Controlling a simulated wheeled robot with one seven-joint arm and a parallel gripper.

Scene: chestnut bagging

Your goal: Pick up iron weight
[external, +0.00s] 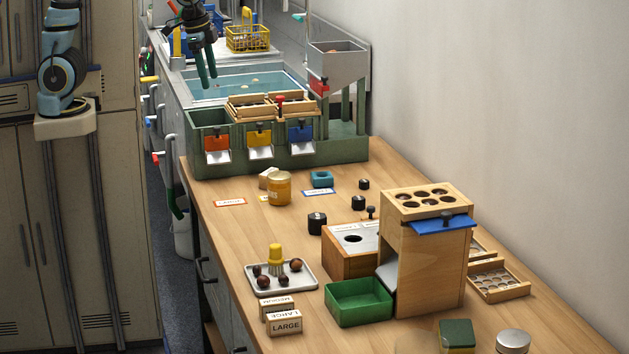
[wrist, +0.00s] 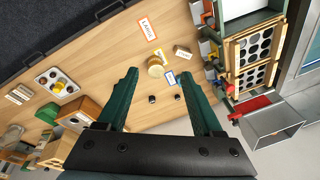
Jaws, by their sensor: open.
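Several black knobbed weights, which look like iron, stand on the wooden table: the largest (external: 317,223), a middle one (external: 358,202) and a small one (external: 364,184). A further small black knob (external: 371,212) shows by the wooden box. In the wrist view two dark weights, one on the left (wrist: 152,99) and one on the right (wrist: 177,97), appear between the fingers, well beyond them. My gripper (external: 207,72) is open and empty, high above the water basin, far from the weights. Its two green fingers are spread wide in the wrist view (wrist: 157,74).
A tall wooden dispenser (external: 428,260) and a green bin (external: 358,301) are nearer. The green sorting station (external: 347,148) with its hopper (external: 338,62) lies between gripper and table.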

